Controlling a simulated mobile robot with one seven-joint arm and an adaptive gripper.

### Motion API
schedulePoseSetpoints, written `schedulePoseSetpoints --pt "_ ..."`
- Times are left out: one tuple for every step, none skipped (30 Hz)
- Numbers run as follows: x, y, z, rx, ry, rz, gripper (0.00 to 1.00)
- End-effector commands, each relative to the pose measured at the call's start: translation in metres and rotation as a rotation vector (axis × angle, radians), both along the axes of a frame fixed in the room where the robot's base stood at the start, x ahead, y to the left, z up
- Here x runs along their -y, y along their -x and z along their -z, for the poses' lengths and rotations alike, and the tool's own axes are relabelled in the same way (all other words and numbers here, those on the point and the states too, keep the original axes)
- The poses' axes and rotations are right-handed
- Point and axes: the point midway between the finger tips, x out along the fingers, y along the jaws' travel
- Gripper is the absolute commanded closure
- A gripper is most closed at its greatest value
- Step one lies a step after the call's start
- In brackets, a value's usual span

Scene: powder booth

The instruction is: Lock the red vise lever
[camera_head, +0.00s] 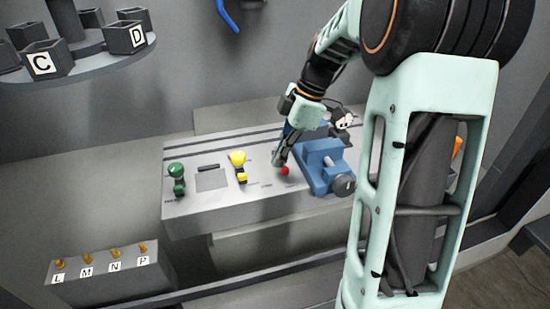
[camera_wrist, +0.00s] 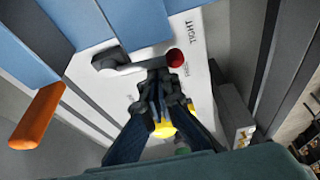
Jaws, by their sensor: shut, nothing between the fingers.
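The red lever knob (camera_head: 284,171) sits on the sloped panel just left of the blue vise (camera_head: 322,152). In the wrist view the red knob (camera_wrist: 175,57) ends a short grey lever (camera_wrist: 132,65), whose pivot is at the left, under the blue vise (camera_wrist: 130,22). The word TIGHT is printed beside the knob; another label is partly hidden by it. My gripper (camera_head: 278,162) is shut and empty, low over the panel. In the wrist view the fingertips (camera_wrist: 160,76) are right beside the lever near the knob; I cannot tell whether they touch.
The panel (camera_head: 212,208) also bears a yellow knob (camera_head: 237,159) and a green knob (camera_head: 177,171) to the left. An orange handle (camera_wrist: 40,118) shows at the left in the wrist view. A box with labelled pegs (camera_head: 115,280) stands at lower left, and bins (camera_head: 125,37) at upper left.

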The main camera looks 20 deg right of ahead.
Motion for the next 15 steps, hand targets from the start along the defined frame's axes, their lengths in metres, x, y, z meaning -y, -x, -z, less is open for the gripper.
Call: schedulePoseSetpoints --pt "0.0021 0.0005 0.0006 0.000 0.001 0.004 1.00" --pt "0.0028 0.0007 0.0005 0.000 0.001 0.005 1.00" --pt "0.0038 0.0010 0.0006 0.000 0.001 0.006 1.00" --pt "0.0043 0.0011 0.0005 0.000 0.001 0.006 1.00" --pt "0.0049 0.0014 0.0004 0.000 0.001 0.006 1.00" --pt "0.0054 0.0015 0.0003 0.000 0.000 0.006 1.00" --pt "0.0058 0.0016 0.0002 0.000 0.000 0.006 1.00" --pt "0.0060 0.0017 0.0002 0.000 0.000 0.006 1.00" --pt "0.0063 0.0018 0.0001 0.000 0.000 0.006 1.00" --pt "0.0066 0.0018 0.0001 0.000 0.000 0.006 1.00" --pt "0.0067 0.0018 0.0001 0.000 0.000 0.006 1.00" --pt "0.0069 0.0018 0.0000 0.000 0.000 0.006 1.00" --pt "0.0070 0.0018 0.0000 0.000 0.000 0.006 1.00" --pt "0.0071 0.0018 -0.0001 0.000 0.000 0.006 1.00" --pt "0.0071 0.0018 -0.0002 0.000 0.000 0.006 1.00"
